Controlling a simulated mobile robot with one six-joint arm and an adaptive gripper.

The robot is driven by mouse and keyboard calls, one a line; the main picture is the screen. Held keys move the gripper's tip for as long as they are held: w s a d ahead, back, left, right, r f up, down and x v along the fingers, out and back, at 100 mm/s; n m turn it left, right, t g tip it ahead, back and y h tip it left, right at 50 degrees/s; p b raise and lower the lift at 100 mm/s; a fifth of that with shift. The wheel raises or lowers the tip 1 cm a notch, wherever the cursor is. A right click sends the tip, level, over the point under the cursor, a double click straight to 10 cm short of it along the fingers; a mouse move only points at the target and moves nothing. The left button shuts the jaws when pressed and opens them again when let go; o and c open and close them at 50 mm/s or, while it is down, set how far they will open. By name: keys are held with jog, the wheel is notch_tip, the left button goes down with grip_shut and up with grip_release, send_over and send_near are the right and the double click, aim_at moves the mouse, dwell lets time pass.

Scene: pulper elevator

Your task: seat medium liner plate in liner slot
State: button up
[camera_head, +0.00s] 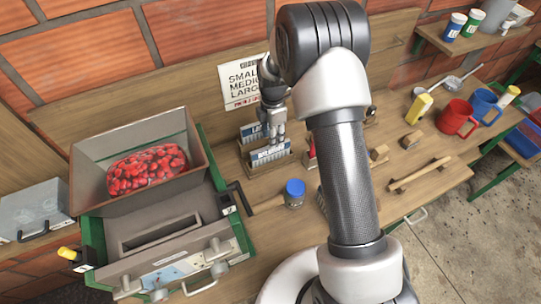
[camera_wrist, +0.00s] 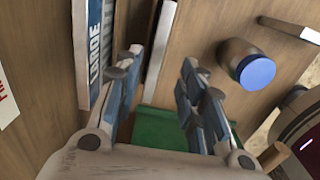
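Labelled liner plates stand in a wooden rack (camera_head: 258,168) beside the machine. The front plate (camera_head: 268,153) has a blue-and-white label that seems to read MEDIUM; another plate (camera_head: 251,133) stands behind it. My gripper (camera_head: 275,135) is above the rack, pointing down, by these plates. In the wrist view its fingers (camera_wrist: 158,60) are apart, with a thin plate edge (camera_wrist: 158,45) showing in the gap. A plate lettered GUIDE (camera_wrist: 95,45) is left of the fingers. The machine's rectangular opening (camera_head: 160,235) is at left; I cannot tell if it is the liner slot.
A hopper of red berries (camera_head: 185,128) tops the green-framed machine. A blue-capped jar (camera_head: 294,194) stands right of the rack and also shows in the wrist view (camera_wrist: 245,62). Mugs (camera_head: 456,118) and wooden tools (camera_head: 418,175) are at right. My arm hides the bench middle.

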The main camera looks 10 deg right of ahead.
aim_at(271, 155)
jog(key=f, duration=0.8)
jog(key=shift+w+a+b, duration=0.2)
jog(key=shift+a+b, duration=0.1)
jog(key=shift+c, duration=0.4)
grip_shut()
